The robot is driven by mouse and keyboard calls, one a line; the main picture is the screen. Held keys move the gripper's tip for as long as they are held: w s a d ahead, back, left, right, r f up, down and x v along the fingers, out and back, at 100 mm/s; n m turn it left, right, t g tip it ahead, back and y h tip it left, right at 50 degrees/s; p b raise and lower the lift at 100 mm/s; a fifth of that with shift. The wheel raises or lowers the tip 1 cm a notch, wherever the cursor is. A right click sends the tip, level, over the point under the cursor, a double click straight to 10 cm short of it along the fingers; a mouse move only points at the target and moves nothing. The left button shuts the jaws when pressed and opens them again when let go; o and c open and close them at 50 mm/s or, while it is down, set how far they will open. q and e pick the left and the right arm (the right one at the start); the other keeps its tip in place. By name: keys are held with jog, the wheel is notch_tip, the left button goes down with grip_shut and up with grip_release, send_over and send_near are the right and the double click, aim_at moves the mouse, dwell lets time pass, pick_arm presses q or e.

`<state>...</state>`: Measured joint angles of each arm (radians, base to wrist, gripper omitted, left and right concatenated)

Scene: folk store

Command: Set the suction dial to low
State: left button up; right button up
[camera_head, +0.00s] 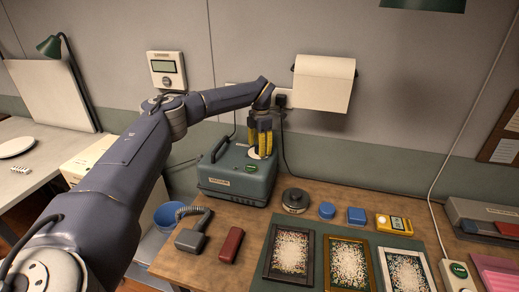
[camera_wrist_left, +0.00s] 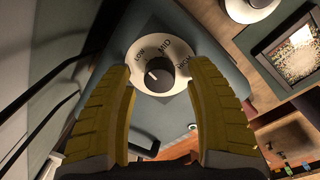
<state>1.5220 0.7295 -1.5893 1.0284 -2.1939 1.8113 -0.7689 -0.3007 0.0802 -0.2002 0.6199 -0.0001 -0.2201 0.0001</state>
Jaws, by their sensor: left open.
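The grey-green suction unit (camera_head: 232,188) stands on the wooden table in the head view. Its round white dial plate (camera_head: 252,154) is on top, partly hidden by my left gripper (camera_head: 261,142). In the left wrist view, the plate (camera_wrist_left: 140,79) reads LOW, MID and HIGH, and a dark knob (camera_wrist_left: 162,80) sits in its middle. A short pale mark on the knob lies on its left side, below the LOW word; the exact setting is hard to tell. My left gripper's yellow fingers (camera_wrist_left: 160,73) are open, one on each side of the knob, apart from it.
A dark carrying handle (camera_head: 216,149) rises from the unit's left side. A hose nozzle (camera_head: 193,232), a maroon block (camera_head: 231,244) and a round dark tin (camera_head: 295,200) are nearby. Framed pieces lie on a green mat (camera_head: 311,226). A blue bin (camera_head: 170,215) stands left of the table.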

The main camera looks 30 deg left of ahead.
pick_arm(q)
jog(key=shift+f, duration=0.5)
jog(key=shift+o, duration=0.2)
